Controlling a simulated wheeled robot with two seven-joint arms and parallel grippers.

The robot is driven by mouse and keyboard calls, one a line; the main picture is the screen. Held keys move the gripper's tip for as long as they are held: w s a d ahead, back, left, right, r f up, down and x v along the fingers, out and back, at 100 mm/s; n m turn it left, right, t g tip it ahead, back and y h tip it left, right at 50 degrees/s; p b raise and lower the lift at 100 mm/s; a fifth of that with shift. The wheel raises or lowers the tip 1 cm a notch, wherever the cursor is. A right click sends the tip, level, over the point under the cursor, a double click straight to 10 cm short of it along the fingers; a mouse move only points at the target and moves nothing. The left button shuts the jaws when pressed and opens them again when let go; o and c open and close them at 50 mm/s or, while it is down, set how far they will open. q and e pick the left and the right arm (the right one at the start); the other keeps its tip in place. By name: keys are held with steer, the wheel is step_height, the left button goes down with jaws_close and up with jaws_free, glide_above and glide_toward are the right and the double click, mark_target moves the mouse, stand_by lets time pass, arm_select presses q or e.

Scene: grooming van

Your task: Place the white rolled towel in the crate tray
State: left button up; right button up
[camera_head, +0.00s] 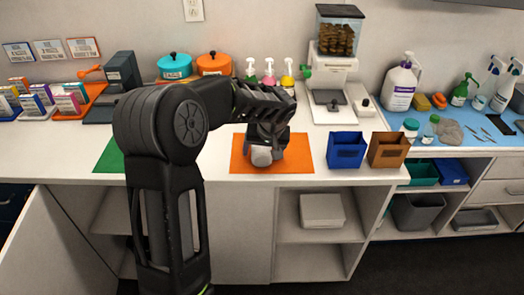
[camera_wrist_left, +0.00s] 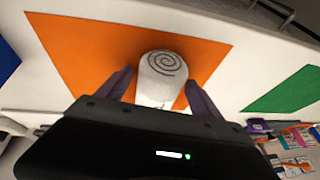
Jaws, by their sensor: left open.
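The white rolled towel (camera_head: 262,156) stands on an orange mat (camera_head: 299,158) on the counter. My left gripper (camera_head: 267,143) is over it from above, partly hiding it. In the left wrist view, the towel (camera_wrist_left: 163,72) shows its grey spiral end between the two fingers of my left gripper (camera_wrist_left: 159,80). The fingers are apart, one on each side of the towel; whether they touch it I cannot tell. I cannot tell which container is the crate tray. My right gripper is not in view.
A blue bin (camera_head: 346,151) and a brown bin (camera_head: 388,151) stand right of the mat. A green mat (camera_head: 108,157) lies left, partly behind my arm. A dispenser (camera_head: 336,70) and pots (camera_head: 214,64) stand behind. A pale box (camera_head: 322,211) is on the shelf below.

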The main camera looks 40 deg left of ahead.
arm_select(q)
steer(key=shift+r, duration=0.1)
steer(key=shift+d+r, duration=0.1)
steer(key=shift+r, duration=0.05)
steer(key=v, duration=1.1)
steer(key=shift+d+r+b, duration=0.2)
steer(key=shift+r+b, duration=0.1)
steer(key=shift+b, duration=0.1)
steer(key=shift+s+f, duration=0.1)
